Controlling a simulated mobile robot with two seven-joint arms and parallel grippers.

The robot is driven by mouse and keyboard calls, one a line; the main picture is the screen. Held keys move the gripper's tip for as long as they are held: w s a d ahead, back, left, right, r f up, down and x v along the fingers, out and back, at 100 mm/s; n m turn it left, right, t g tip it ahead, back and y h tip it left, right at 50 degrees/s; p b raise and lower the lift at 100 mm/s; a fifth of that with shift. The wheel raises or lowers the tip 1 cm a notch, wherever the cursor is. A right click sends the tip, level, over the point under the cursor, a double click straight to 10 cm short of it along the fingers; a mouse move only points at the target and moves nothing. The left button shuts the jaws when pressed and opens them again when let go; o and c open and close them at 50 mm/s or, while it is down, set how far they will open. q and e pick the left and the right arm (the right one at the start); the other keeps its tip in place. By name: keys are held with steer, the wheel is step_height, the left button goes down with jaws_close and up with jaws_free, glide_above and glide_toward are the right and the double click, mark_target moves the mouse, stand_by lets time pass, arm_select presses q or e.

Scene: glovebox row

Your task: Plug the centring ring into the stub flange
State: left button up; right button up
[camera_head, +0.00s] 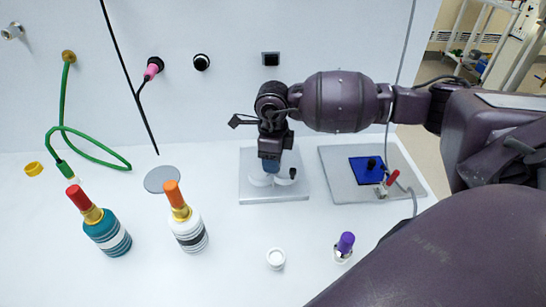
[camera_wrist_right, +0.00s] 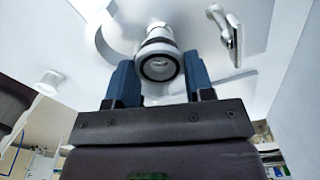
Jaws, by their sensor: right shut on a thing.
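My right gripper (camera_head: 271,172) points down over a light grey plate (camera_head: 258,199) in the middle of the bench. Its blue fingers (camera_wrist_right: 160,82) are shut on a round ring with a black band and pale centre, seemingly the centring ring (camera_wrist_right: 158,66). A white round fitting, likely the stub flange (camera_wrist_right: 158,35), shows just beyond the ring, in line with it. I cannot tell whether they touch. In the head view the gripper hides the ring, and white round parts (camera_head: 259,180) show below it. My left gripper is not in view.
A grey plate (camera_head: 345,190) with a blue pad (camera_head: 365,172) lies to the right. A teal bottle (camera_head: 108,236) and white bottle (camera_head: 190,234) stand left. A small white cup (camera_head: 276,259) and purple-topped piece (camera_head: 345,244) stand in front. A green hose (camera_head: 62,110) hangs on the wall.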

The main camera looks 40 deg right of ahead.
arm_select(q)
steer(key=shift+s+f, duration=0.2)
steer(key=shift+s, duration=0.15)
arm_select(e)
steer(key=shift+f, duration=0.1)
stand_by(0.4)
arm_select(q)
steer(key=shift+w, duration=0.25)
arm_select(e)
steer(key=shift+a, duration=0.1)
stand_by(0.7)
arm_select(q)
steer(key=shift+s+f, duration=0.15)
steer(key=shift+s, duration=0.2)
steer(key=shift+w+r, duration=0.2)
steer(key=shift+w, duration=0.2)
arm_select(e)
steer(key=shift+f, duration=0.15)
stand_by(0.4)
steer(key=shift+s, duration=0.2)
